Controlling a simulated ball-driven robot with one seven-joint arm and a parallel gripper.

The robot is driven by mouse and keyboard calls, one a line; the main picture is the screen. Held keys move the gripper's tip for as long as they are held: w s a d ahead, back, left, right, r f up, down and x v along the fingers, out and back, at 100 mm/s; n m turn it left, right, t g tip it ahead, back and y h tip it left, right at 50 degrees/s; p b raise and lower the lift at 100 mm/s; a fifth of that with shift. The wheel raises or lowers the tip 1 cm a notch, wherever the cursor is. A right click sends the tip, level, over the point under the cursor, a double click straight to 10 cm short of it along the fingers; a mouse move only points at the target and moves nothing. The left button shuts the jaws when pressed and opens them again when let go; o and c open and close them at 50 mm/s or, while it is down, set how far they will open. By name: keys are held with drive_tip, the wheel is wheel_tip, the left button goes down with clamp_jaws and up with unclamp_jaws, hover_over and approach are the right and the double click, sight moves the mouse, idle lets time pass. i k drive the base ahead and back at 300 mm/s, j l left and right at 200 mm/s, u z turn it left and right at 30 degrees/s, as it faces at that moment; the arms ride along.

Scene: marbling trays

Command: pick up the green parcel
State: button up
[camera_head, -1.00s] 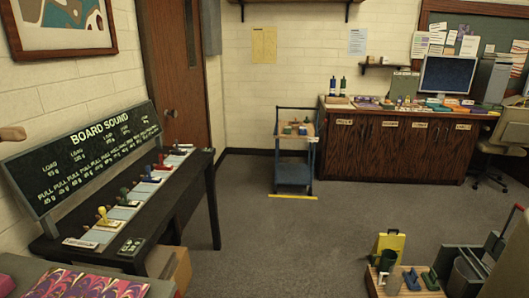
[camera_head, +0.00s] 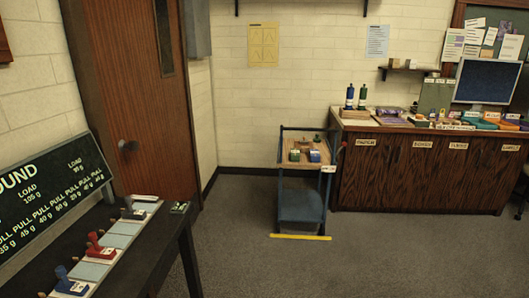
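My gripper is not in view.
A black table (camera_head: 150,243) with red and blue handled stamps and a dark board (camera_head: 50,190) is at the left. A wooden counter (camera_head: 400,170) stands right of the trolley. A yellow floor strip (camera_head: 300,237) lies before the trolley. The grey floor between is clear.

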sight(295, 153)
drive_tip(key=i, duration=1.95)
drive_tip(key=i+z, duration=0.15)
drive_tip(key=i, duration=0.3)
drive_tip(key=i+j+z, duration=0.1)
drive_tip(key=i, duration=0.3)
